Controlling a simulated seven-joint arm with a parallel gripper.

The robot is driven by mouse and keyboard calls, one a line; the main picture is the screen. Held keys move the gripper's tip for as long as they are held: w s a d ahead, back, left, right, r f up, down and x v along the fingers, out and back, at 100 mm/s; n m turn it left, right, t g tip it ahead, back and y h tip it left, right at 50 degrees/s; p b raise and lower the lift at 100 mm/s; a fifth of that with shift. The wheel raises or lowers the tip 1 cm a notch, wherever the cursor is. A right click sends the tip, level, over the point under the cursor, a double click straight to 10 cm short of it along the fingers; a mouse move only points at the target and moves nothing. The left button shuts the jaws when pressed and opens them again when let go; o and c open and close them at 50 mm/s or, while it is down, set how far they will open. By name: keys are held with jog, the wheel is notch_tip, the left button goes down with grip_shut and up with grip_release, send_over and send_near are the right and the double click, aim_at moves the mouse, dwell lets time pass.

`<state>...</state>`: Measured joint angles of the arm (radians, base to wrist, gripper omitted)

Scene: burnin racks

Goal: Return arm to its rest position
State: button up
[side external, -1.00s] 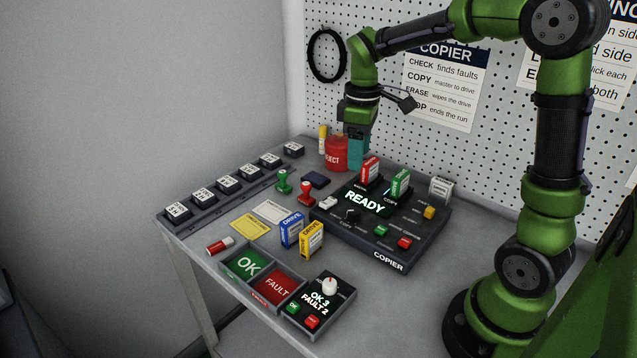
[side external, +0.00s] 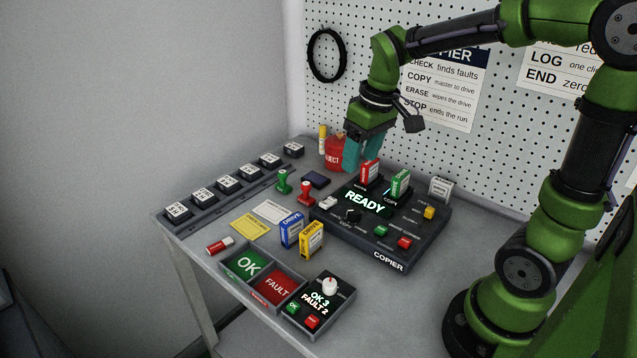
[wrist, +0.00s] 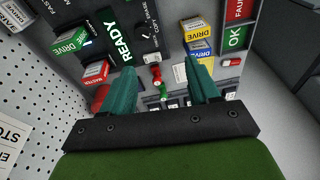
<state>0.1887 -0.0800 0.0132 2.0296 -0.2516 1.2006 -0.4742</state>
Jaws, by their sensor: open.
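My gripper (side external: 364,158) is open and empty, above the back of the table beside the red reject bin (side external: 335,153). Its teal fingers point down in the side view and stand apart in the wrist view (wrist: 160,88). The copier (side external: 402,236) lies in front of it, with a red drive (side external: 369,173) and a green drive (side external: 400,184) upright in its slots. Its screen reads READY. My fingers hide part of the reject bin.
A blue drive (side external: 291,230) and a yellow drive (side external: 311,240) stand before the copier. The OK tray (side external: 228,266) and a counter box (side external: 343,296) sit at the front edge. Red and green stamps (side external: 284,182) stand mid-table. Pegboard (side external: 440,150) rises behind.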

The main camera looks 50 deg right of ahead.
jog(key=s+a+r+m+t+y, duration=0.1)
jog(key=s+a+r+m+t, duration=0.2)
jog(key=s+a+t, duration=0.2)
jog(key=shift+s+a+r+y, duration=0.15)
jog(key=shift+s+a+y, duration=0.15)
jog(key=shift+s+a, duration=1.55)
